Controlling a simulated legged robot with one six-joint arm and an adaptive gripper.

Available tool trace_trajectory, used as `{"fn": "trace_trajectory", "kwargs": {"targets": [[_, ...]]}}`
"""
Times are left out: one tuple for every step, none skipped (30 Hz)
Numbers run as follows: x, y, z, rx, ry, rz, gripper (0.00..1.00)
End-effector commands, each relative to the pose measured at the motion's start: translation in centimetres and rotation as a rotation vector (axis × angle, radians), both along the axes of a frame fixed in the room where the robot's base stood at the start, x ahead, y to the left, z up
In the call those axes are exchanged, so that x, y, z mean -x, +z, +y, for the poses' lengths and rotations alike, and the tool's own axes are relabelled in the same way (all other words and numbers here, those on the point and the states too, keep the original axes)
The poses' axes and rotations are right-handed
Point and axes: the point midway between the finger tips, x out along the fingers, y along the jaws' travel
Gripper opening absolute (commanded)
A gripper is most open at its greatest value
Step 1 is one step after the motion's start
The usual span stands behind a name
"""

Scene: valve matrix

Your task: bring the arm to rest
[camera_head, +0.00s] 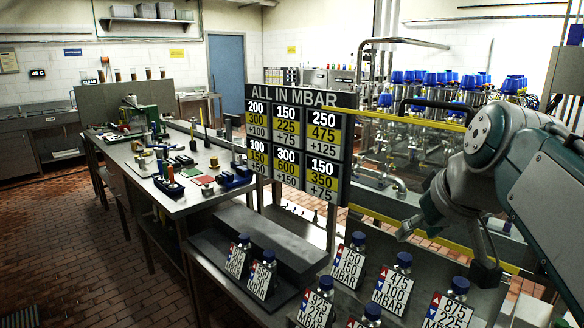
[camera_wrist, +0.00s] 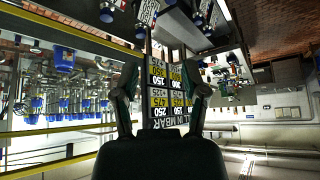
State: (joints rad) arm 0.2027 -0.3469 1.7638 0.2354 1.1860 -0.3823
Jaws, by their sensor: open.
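My arm comes in from the right in the head view, and my gripper (camera_head: 446,252) hangs at its end above the row of blue-knobbed valves. Its two fingers are spread apart with nothing between them. In the wrist view my gripper (camera_wrist: 160,78) also shows open and empty, with a finger on each side. The "ALL IN MBAR" board (camera_head: 303,145) stands to the left of the gripper in the head view. In the wrist view the board (camera_wrist: 168,100) appears upside down behind the fingers, apart from them.
Several valves with blue knobs and number cards, such as this one (camera_head: 349,262), stand below the gripper. A yellow rail (camera_head: 385,219) runs behind. A workbench (camera_head: 125,152) with tools is at left, with brick floor (camera_head: 65,230) clear beside it. Blue-topped pipework (camera_head: 415,80) fills the back right.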

Motion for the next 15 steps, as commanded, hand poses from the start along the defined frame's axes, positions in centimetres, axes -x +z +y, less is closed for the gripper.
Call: {"fn": "trace_trajectory", "kwargs": {"targets": [[1.4,-1.7,0.6,0.001,-0.014,0.013,0.57],[2.1,-2.7,0.9,0.001,-0.026,0.020,0.57],[3.0,-4.0,1.2,0.003,-0.041,0.030,0.57],[3.8,-5.1,1.5,0.004,-0.052,0.036,0.57],[4.5,-6.2,1.7,0.007,-0.062,0.042,0.57],[5.5,-7.6,2.0,0.008,-0.077,0.050,0.57],[6.3,-8.7,2.2,0.011,-0.086,0.055,0.57],[7.0,-9.8,2.3,0.013,-0.095,0.060,0.57],[8.0,-11.3,2.6,0.016,-0.106,0.067,0.57],[8.7,-12.4,2.7,0.018,-0.114,0.070,0.57],[9.4,-13.5,2.8,0.021,-0.123,0.075,0.57],[10.3,-14.8,2.9,0.024,-0.131,0.079,0.57],[10.9,-15.7,3.0,0.026,-0.136,0.081,0.57],[11.3,-16.5,3.0,0.028,-0.142,0.083,0.57],[11.9,-17.4,3.1,0.030,-0.147,0.085,0.57]]}}
